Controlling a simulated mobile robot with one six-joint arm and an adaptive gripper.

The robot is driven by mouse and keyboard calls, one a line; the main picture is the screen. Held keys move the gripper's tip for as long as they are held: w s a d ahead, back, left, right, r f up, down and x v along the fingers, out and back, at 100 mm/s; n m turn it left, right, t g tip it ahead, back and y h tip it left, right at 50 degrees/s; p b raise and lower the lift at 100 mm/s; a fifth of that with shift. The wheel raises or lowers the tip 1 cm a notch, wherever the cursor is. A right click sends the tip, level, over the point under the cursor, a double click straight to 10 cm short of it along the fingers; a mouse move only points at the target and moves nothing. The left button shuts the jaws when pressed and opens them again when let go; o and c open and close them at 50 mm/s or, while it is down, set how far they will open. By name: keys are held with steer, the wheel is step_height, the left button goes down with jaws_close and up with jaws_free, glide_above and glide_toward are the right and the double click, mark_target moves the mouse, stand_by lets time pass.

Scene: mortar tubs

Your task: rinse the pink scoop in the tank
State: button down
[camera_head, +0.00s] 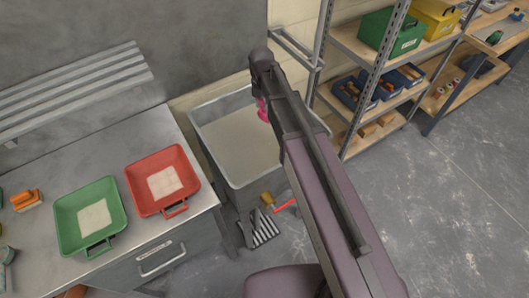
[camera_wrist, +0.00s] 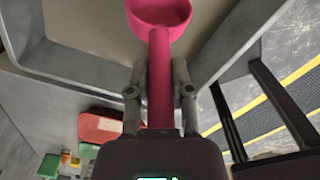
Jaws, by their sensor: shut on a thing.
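The pink scoop (camera_wrist: 160,50) is held by its handle in my gripper (camera_wrist: 160,88), which is shut on it. In the head view only a small pink part of the scoop (camera_head: 262,109) shows beside my arm. The grey tank (camera_head: 203,112) stands to the right of the workbench and holds dull, greyish-brown contents (camera_head: 240,145). The scoop shows over the right side of the tank opening in the head view. I cannot tell whether it touches the contents. My arm hides part of the tank's right side, and my gripper is mostly hidden in the head view.
A red tub (camera_head: 144,170) and a green tub (camera_head: 71,241), each with pale material inside, stand on the metal workbench (camera_head: 40,180). An orange-handled tool (camera_head: 27,199) lies at left. Shelving (camera_head: 345,42) stands right of the tank. Tools (camera_head: 262,228) are at the tank's foot.

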steer(key=shift+r+p, duration=0.85)
steer(key=shift+r, duration=0.2)
stand_by(1.8)
steer(key=shift+r+p, duration=2)
steer(key=shift+f, duration=0.15)
step_height(320, 180, down, 5)
steer(key=b, duration=0.5)
